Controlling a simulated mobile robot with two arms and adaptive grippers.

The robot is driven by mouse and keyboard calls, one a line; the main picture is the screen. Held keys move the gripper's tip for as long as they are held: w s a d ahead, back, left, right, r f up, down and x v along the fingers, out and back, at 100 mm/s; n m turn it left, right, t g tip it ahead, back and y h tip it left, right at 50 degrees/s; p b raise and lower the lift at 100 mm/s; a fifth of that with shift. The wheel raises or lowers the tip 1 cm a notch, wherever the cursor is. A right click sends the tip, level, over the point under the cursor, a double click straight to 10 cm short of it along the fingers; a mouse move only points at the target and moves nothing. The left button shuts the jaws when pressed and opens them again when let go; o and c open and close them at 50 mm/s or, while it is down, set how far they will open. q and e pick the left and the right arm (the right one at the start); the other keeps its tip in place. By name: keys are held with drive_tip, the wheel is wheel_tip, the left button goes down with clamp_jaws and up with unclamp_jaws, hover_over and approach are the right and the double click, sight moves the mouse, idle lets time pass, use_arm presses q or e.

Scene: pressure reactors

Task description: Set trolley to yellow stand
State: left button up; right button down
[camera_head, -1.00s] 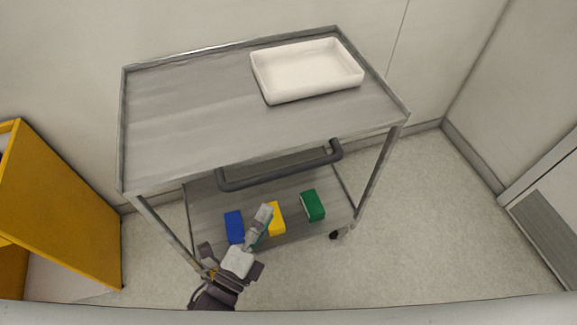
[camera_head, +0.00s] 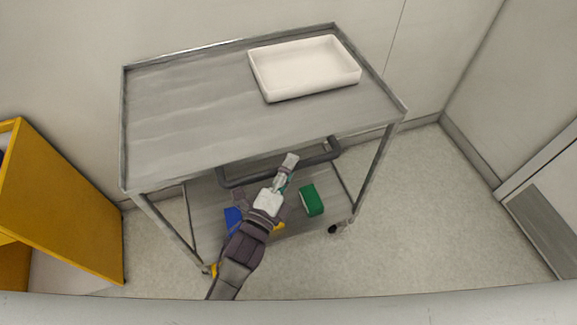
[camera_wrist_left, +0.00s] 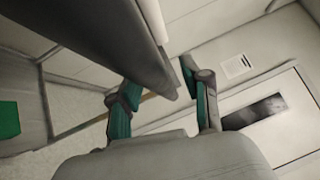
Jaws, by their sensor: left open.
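The grey metal trolley (camera_head: 200,115) stands against the wall, with a dark handle bar (camera_head: 235,181) along its near side. My left gripper (camera_head: 287,168) reaches up to this handle and is open. In the left wrist view the dark handle (camera_wrist_left: 95,40) comes in from the upper left, and its end appears between the open fingers (camera_wrist_left: 160,84); I cannot tell whether they touch it. A yellow stand-like piece of furniture (camera_head: 65,210) is at the left edge, apart from the trolley. My right gripper is not in view.
A white tray (camera_head: 305,85) sits on the trolley's top shelf. On its lower shelf are a blue box (camera_head: 233,218), a green box (camera_head: 311,200) and a yellow one (camera_head: 279,227), partly hidden by my arm. Floor to the right (camera_head: 420,220) is clear.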

sight(236, 184)
use_arm(q)
clamp_jaws()
drive_tip(key=shift+a, duration=0.15)
drive_tip(key=shift+s+a+f, duration=0.1)
drive_tip(key=shift+a, duration=0.1)
drive_tip(key=s+a, duration=0.1)
drive_tip(key=a, duration=0.2)
drive_tip(key=s+a+p, duration=0.1)
drive_tip(key=a, duration=0.3)
drive_tip(key=s+a+p, duration=0.1)
drive_tip(key=a, duration=0.3)
drive_tip(key=shift+s, duration=0.3)
drive_tip(key=s+a, duration=0.2)
drive_tip(key=a, duration=0.6)
drive_tip(key=s+a, duration=0.3)
drive_tip(key=a, duration=0.5)
drive_tip(key=shift+s+a, duration=0.15)
drive_tip(key=shift+a, duration=0.15)
